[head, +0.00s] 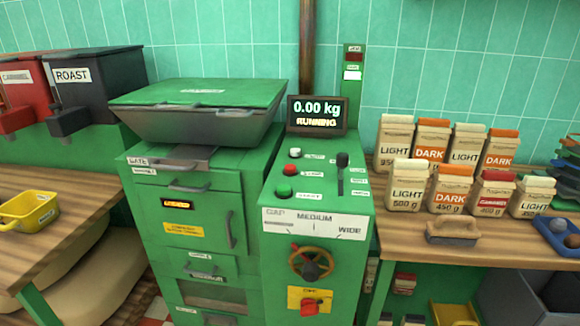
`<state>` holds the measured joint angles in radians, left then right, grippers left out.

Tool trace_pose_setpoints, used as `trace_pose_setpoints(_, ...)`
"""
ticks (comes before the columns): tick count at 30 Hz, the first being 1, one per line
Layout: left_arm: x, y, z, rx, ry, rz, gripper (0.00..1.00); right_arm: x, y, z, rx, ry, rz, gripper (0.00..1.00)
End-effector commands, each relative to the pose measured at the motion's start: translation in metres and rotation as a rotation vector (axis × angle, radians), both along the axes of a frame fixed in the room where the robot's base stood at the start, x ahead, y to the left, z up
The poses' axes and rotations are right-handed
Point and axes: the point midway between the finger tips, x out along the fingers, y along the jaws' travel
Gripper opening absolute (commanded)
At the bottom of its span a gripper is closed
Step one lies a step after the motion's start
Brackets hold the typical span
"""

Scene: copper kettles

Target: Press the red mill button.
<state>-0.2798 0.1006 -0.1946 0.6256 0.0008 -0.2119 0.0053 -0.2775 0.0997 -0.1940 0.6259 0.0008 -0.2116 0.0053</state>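The green mill (215,195) stands in the middle of the head view. Its sloped control panel carries a red button (289,169) between a white button (295,153) above and a green button (283,190) below. The small labels beside the buttons are too small to read. Nothing covers the red button or touches it. A display (317,115) above the panel reads 0.00 kg and RUNNING. Neither of my grippers is in view.
A black lever (341,170) stands right of the buttons. A handwheel (311,263) and a red knob (310,306) are on the front. Paper bags (407,185) stand on the right table, a yellow scoop (28,209) on the left one. The space before the panel is clear.

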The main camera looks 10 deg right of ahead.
Motion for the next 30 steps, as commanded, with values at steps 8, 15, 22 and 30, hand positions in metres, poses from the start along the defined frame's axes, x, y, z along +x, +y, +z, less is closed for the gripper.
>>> trace_pose_setpoints(8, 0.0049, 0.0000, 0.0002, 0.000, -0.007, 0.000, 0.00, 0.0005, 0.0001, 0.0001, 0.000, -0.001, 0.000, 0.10)
trace_pose_setpoints(15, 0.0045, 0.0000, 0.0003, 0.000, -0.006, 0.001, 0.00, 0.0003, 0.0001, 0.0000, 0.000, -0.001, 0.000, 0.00)
trace_pose_setpoints(22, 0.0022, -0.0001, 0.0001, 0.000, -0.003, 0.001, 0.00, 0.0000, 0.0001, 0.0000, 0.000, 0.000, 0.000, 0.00)
trace_pose_setpoints(30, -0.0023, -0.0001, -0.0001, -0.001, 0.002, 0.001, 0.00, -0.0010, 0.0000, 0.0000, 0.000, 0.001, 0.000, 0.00)
